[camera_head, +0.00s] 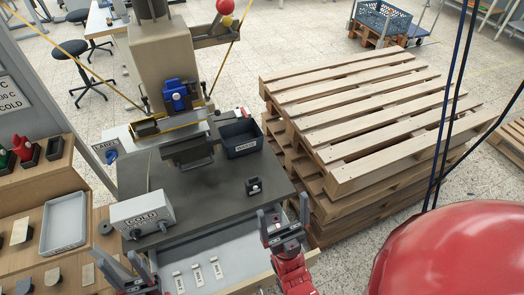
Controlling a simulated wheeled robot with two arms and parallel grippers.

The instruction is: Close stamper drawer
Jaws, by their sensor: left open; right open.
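The stamper (160,60) is a beige press standing on a dark table (205,185). Below the front edge of the table, its drawer (238,262) is open, showing a pale grey inside with several small white labelled pieces (197,275). The drawer's front is cut off by the bottom of the view. My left gripper (117,262) is open and empty at the drawer's left side. My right gripper (283,212) is open and empty near the drawer's right side and the table's front right corner. I cannot tell whether either touches the drawer.
A dark bin (240,139) and a small black item (254,187) are on the table. A wooden shelf with a grey tray (64,222) is at left. Stacked pallets (360,110) stand close on the right.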

